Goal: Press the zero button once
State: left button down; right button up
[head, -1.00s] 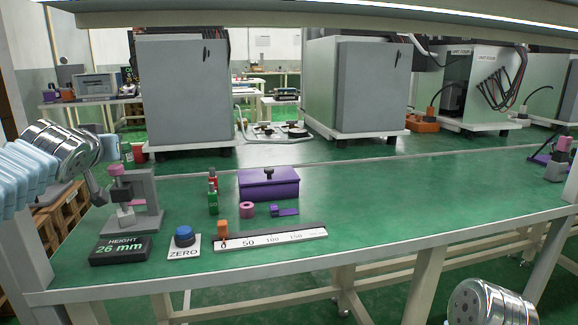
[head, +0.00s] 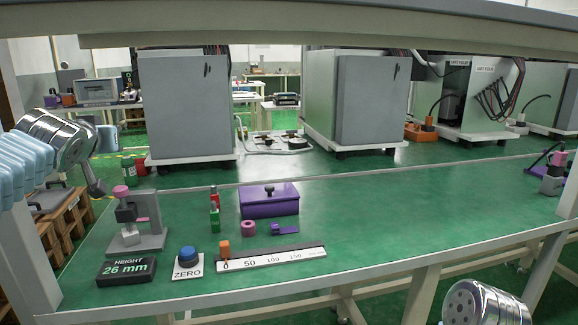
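The zero button is a blue dome (head: 187,253) on a dark base, on a white plate marked ZERO (head: 187,272), near the front left of the green table. A black display (head: 126,269) left of it reads HEIGHT 26 mm. My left gripper (head: 97,188) is at the left, above and left of the grey height gauge (head: 142,228), well apart from the button; its fingers look dark and narrow, and their opening is unclear. My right arm's metal end (head: 484,303) shows at the bottom right, below the table edge; its fingers are out of view.
A ruler (head: 271,258) with an orange slider (head: 225,250) lies right of the button. Behind stand green and red blocks (head: 214,213), a pink ring (head: 248,228), a purple piece (head: 285,229) and a purple box (head: 269,201). The table's right half is mostly clear.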

aim_at(187, 253)
jog(key=k+l, duration=0.2)
jog(key=k, duration=0.3)
jog(key=k+l, duration=0.15)
jog(key=k, duration=0.3)
